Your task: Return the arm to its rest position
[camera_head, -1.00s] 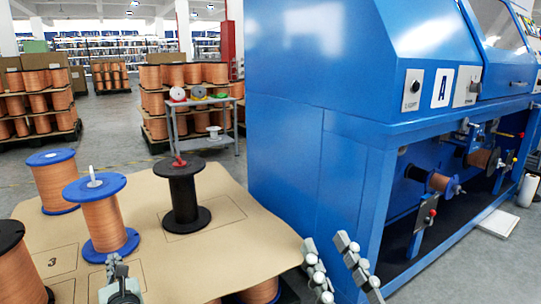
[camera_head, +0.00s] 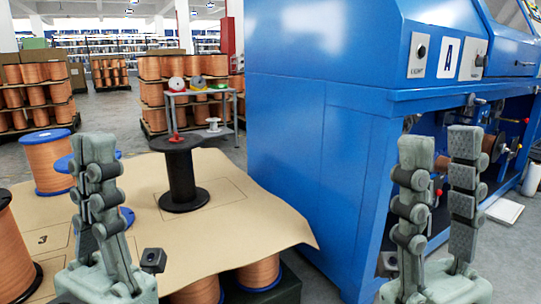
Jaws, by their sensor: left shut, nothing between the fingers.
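My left gripper (camera_head: 98,178) stands upright at the lower left with its two fingers close together and nothing between them. It hides most of a blue-flanged copper spool behind it. My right gripper (camera_head: 440,165) stands upright at the lower right, in front of the blue machine. Its two fingers are apart with a clear gap between them, and it is empty.
A cardboard sheet (camera_head: 235,226) carries a black spool with a red top (camera_head: 179,172), a blue-flanged copper spool (camera_head: 47,163) and another copper spool (camera_head: 12,255) at the left. The large blue machine (camera_head: 310,130) fills the right. Pallets of copper spools stand behind.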

